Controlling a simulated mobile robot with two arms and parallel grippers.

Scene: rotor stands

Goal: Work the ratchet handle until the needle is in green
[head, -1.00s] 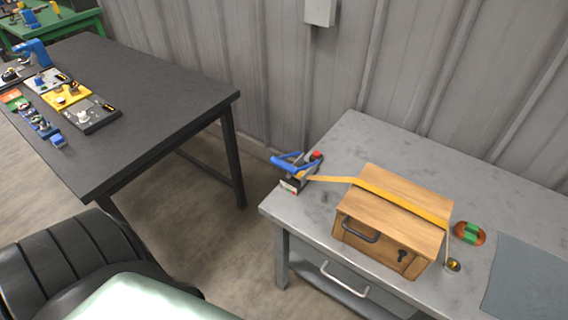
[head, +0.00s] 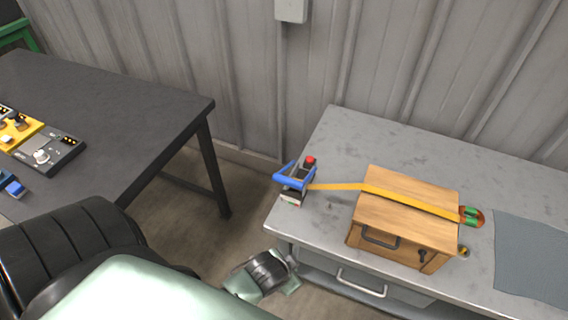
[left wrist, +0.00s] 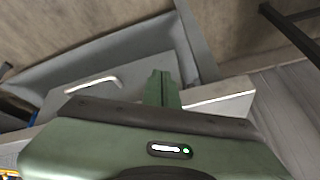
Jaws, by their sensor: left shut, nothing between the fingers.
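The ratchet (head: 297,188) stands on the grey bench's near left corner, with a blue handle (head: 288,179) and a red knob (head: 310,160). A small gauge (head: 291,200) with a little green and red shows low on its front; its needle is too small to read. A yellow strap (head: 335,187) runs from the ratchet over a wooden box (head: 420,205). My left gripper (head: 291,262) is below and in front of the ratchet, near the bench's front edge, apart from the handle. In the left wrist view its fingers (left wrist: 161,78) are together and empty. My right gripper is out of view.
The bench (head: 345,135) has a drawer handle (head: 362,284) at its front. A grey mat (head: 535,260) lies at right. A dark table (head: 110,100) with small devices stands at left, with a floor gap between. The bench top behind the ratchet is clear.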

